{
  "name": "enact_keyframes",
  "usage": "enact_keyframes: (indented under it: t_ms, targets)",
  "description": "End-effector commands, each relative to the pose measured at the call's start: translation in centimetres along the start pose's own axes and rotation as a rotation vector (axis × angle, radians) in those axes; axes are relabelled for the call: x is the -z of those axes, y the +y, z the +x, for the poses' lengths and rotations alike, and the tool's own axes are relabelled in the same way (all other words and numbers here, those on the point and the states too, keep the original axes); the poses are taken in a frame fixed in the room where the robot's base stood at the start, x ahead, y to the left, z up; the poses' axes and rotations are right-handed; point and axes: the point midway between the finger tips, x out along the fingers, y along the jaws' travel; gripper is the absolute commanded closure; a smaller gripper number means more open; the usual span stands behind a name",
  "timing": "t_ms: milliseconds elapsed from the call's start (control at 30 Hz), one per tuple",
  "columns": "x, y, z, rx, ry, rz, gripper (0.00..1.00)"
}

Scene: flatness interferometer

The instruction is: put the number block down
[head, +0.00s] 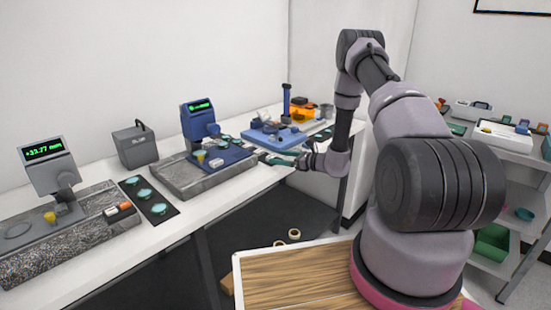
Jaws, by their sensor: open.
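My gripper (272,158) is at the end of my arm, low over the front edge of the long bench, right of the blue plate. It is small in the picture; its jaws are open, and I make out nothing held between them. A small pale block (217,163) lies on the dark blue plate (236,155) in front of the blue gauge, left of my gripper. It may be the number block, but no digits are readable at this size. A yellow piece (200,156) is beside it. My wrist hides part of the bench behind it.
The blue gauge (199,121) stands on a grey stone slab (178,178). A grey gauge (50,168) reads +33.77 mm. Left of the slab, a black mat (158,211) holds round teal pieces. A light blue tray (262,137) and an orange item (303,105) are farther back. A shelf unit (478,142) is right.

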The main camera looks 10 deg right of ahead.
Motion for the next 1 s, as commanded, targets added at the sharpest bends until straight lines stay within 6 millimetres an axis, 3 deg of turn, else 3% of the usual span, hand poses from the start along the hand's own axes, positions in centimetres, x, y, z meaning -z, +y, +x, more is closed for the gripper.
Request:
enact_keyframes:
  t_ms: [100,333,500,667,767,867,1000]
  targets:
    - [0.0,-0.1,-2.8,0.005,0.0,0.003,0.12]
    - [0.0,-0.1,-7.2,0.004,0.0,0.002,0.12]
    - [0.0,0.0,-8.7,0.002,-0.001,0.001,0.12]
    - [-0.4,0.1,-9.0,-0.006,-0.001,-0.005,0.12]
    - [-2.5,0.6,-8.7,-0.049,-0.001,-0.043,0.12]
    - [-6.6,2.2,-8.4,-0.142,0.005,-0.122,0.12]
    - [-13.8,6.0,-8.8,-0.316,0.038,-0.289,0.12]
